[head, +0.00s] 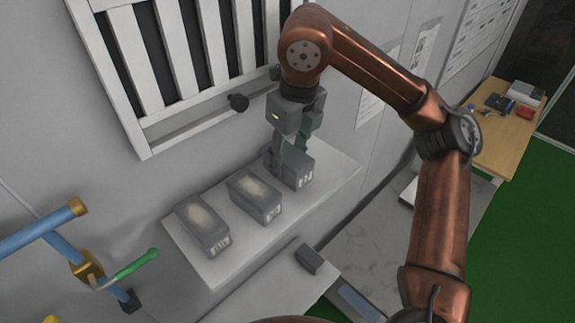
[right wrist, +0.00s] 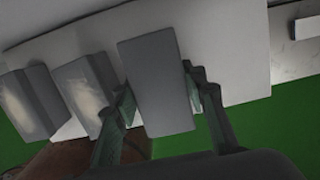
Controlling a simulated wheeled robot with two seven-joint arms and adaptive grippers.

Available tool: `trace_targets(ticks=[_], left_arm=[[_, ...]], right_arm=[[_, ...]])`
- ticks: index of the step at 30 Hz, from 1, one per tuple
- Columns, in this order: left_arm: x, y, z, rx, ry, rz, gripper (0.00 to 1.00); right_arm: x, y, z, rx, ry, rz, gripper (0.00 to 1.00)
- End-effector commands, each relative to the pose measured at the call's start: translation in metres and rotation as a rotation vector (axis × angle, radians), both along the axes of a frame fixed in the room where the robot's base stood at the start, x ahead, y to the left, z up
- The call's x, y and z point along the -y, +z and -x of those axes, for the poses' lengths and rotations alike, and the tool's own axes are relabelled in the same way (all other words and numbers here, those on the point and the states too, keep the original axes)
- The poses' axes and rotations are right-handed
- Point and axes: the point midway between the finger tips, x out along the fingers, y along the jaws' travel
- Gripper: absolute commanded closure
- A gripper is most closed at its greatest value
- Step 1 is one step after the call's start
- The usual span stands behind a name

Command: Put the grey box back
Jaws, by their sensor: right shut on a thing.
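Three grey boxes stand in a row on a white shelf (head: 330,178). My right gripper (head: 287,165) points down at the rightmost grey box (head: 299,172) and is shut on it. In the right wrist view this box (right wrist: 158,88) sits between the two green-grey fingers (right wrist: 160,105). The box is at the shelf; I cannot tell whether it touches the surface. The middle grey box (head: 254,197) and the left grey box (head: 203,224) stand to its left, apart from my fingers in the head view. My left gripper is not in view.
A small dark box (head: 309,259) lies on a lower surface in front. Blue and yellow pipes with a green handle (head: 137,264) stand at left. A wooden table (head: 497,140) is at far right.

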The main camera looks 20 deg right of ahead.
Motion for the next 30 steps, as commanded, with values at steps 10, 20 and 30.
trace_targets(ticks=[10, 20, 30], left_arm=[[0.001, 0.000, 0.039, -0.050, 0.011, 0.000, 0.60], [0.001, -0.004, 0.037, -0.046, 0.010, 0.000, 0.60], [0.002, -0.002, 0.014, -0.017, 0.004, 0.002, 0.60]], right_arm=[[-0.001, -0.024, 0.002, 0.005, 0.003, -0.002, 1.00], [-0.001, -0.030, 0.003, 0.004, 0.004, -0.001, 0.60], [-0.001, -0.029, 0.003, 0.004, 0.004, -0.001, 0.44]])
